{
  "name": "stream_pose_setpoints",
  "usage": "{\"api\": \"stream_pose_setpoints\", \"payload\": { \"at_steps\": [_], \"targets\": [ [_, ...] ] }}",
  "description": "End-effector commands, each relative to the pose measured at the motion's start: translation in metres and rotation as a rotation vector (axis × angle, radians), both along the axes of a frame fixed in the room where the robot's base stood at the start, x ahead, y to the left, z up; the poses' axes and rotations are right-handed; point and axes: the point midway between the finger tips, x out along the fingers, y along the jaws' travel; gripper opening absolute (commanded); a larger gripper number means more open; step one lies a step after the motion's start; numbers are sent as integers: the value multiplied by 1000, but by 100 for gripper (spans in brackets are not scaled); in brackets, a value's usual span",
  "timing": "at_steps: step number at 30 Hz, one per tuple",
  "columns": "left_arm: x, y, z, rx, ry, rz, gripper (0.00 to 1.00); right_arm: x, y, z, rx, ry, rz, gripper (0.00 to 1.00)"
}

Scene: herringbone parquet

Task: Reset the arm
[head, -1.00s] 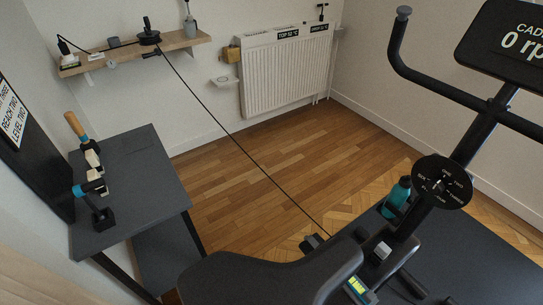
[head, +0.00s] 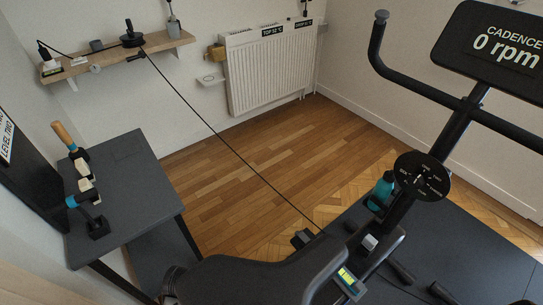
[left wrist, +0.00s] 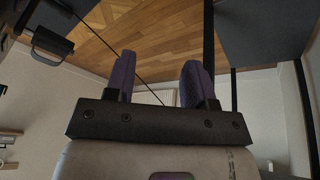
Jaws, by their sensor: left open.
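My left gripper (left wrist: 158,75) shows in the left wrist view with its two purple fingers apart. Nothing is between the fingers, and the parquet floor (left wrist: 150,35) and a thin dark cord show beyond them. Neither gripper can be made out in the head view. My right gripper is in neither view.
An exercise bike with a seat (head: 260,278) and a console (head: 490,45) stands on a dark mat (head: 465,235) at the right. A grey table (head: 125,175) is at the left. A cord (head: 215,130) runs from the wall shelf (head: 115,55) towards the bike.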

Motion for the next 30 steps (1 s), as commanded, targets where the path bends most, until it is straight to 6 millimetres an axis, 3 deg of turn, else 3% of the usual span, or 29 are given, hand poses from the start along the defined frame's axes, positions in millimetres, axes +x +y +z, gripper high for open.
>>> {"api": "stream_pose_setpoints", "payload": {
  "at_steps": [1, 3, 12, 17, 27, 28, 30],
  "targets": [
    [-12, 4, 35, 25, -43, -5, 50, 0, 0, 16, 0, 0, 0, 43],
    [-28, 10, 71, 53, -97, 2, 50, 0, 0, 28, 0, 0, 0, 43],
    [-108, 23, 185, 100, -248, 21, 50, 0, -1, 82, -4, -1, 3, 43],
    [-151, 24, 208, 98, -211, 12, 50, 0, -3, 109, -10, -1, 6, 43],
    [-243, 28, 210, 110, 29, -8, 50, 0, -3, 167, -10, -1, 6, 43],
    [-250, 28, 212, 110, 47, -9, 50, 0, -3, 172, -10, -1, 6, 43],
    [-244, 28, 227, 110, 31, -9, 50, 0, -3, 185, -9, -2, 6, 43]
  ]
}}
